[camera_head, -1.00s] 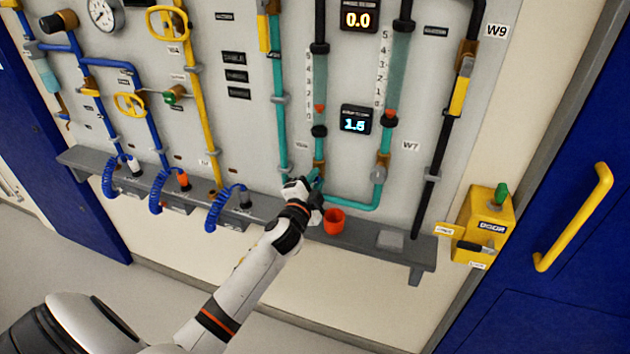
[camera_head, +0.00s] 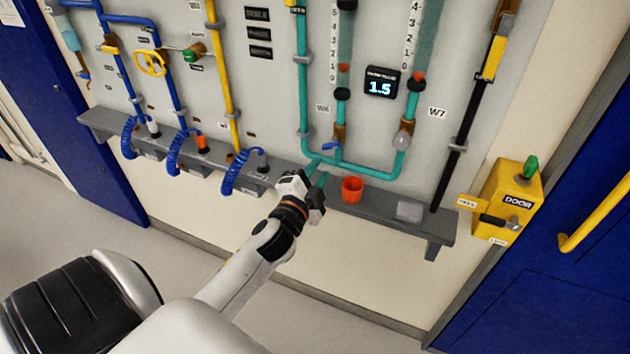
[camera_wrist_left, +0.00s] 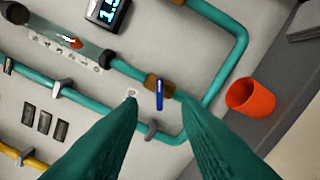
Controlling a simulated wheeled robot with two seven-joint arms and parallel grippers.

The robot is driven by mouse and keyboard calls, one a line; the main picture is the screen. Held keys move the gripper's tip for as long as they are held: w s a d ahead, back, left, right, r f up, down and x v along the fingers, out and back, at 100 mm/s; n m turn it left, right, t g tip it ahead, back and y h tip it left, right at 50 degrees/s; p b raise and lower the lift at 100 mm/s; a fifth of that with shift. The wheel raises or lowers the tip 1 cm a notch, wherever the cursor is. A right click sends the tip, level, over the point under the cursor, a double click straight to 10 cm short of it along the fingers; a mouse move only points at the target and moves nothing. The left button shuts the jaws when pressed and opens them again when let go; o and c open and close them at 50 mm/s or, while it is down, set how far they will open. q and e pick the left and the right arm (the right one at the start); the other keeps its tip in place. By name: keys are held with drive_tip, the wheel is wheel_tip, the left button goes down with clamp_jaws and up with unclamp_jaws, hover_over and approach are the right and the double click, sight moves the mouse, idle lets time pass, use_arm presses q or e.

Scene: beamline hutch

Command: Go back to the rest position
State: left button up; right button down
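My left gripper (camera_head: 318,174) is in front of the panel's lower shelf, between the blue coiled hoses and the orange cup. In the left wrist view its two teal fingers (camera_wrist_left: 160,104) are apart, with nothing held between them. Beyond the fingertips is a small blue valve handle (camera_wrist_left: 159,94) on a brown fitting of the teal pipe. The handle also shows in the head view (camera_head: 331,145), above the gripper and apart from it. My right gripper is in neither view.
The orange cup (camera_head: 352,189) stands on the grey shelf (camera_head: 385,216), close to the right of the gripper. Blue coiled hoses (camera_head: 240,173) hang to the left. A yellow door box (camera_head: 507,200) is at the right. The floor below the shelf looks clear.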

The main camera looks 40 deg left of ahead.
use_arm(q)
drive_tip(key=shift+s+d, duration=0.15)
drive_tip(key=shift+s, duration=0.45)
drive_tip(key=s+d+f+n+g+h, duration=0.1)
drive_tip(key=s+f+g, duration=0.2)
drive_tip(key=f, duration=0.9)
drive_tip(key=s+d+f+n+g+h, duration=0.1)
drive_tip(key=s+f+g, duration=0.15)
drive_tip(key=f, duration=0.95)
drive_tip(key=s+d+f+n+g, duration=0.1)
drive_tip(key=s+d+f+g, duration=0.15)
drive_tip(key=f, duration=0.95)
drive_tip(key=s+d+f+n+g, duration=0.1)
drive_tip(key=s+d+f+g, duration=0.1)
drive_tip(key=s+f, duration=0.5)
drive_tip(key=s+d+f+n+g+h+b, duration=0.1)
drive_tip(key=s+d+f+n+g, duration=0.1)
drive_tip(key=s+f, duration=0.6)
drive_tip(key=s+d+f+n+g+h, duration=0.1)
drive_tip(key=s+f+g, duration=0.3)
drive_tip(key=s, duration=1.4)
wheel_tip(320, 180, down, 4)
drive_tip(key=shift+d+r+g+b, duration=0.2)
drive_tip(key=shift+d+g+b, duration=0.1)
drive_tip(key=shift+d, duration=0.25)
drive_tip(key=shift+o, duration=0.3)
